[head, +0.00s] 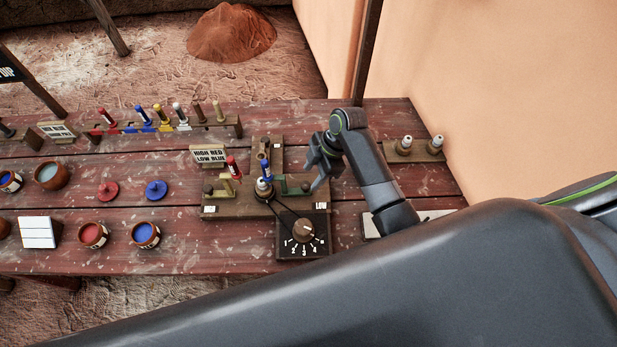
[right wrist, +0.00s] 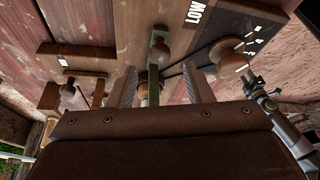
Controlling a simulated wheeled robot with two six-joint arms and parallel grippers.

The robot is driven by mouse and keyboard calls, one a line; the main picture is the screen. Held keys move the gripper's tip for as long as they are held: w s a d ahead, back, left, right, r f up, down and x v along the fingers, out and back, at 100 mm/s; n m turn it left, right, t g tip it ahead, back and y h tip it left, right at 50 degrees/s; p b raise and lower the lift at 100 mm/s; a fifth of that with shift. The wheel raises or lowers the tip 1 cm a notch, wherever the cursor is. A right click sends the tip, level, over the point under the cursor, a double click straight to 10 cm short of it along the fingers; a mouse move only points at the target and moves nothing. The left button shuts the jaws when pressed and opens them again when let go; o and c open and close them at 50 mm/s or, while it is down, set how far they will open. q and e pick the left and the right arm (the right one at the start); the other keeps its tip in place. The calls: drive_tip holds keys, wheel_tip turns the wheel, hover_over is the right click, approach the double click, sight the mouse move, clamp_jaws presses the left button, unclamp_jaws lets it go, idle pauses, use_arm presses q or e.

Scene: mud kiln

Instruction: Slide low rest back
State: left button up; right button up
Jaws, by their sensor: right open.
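The low rest (head: 291,186) is a green slider with a knob, on the right side of the wooden stand (head: 240,211) near the LOW label. In the right wrist view, the green low rest (right wrist: 154,62) stands between my open fingers; contact cannot be told. My right gripper (head: 317,175) is just right of the rest in the head view, and its two fingers also show in the right wrist view (right wrist: 163,90). My left gripper is out of view.
A dial box (head: 304,240) sits in front of the stand. A rack of coloured tools (head: 160,123) is at the back. Two pegs stand on a board (head: 420,155) at right.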

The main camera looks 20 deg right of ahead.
sight(306, 185)
drive_tip(key=shift+x, duration=1.95)
clamp_jaws()
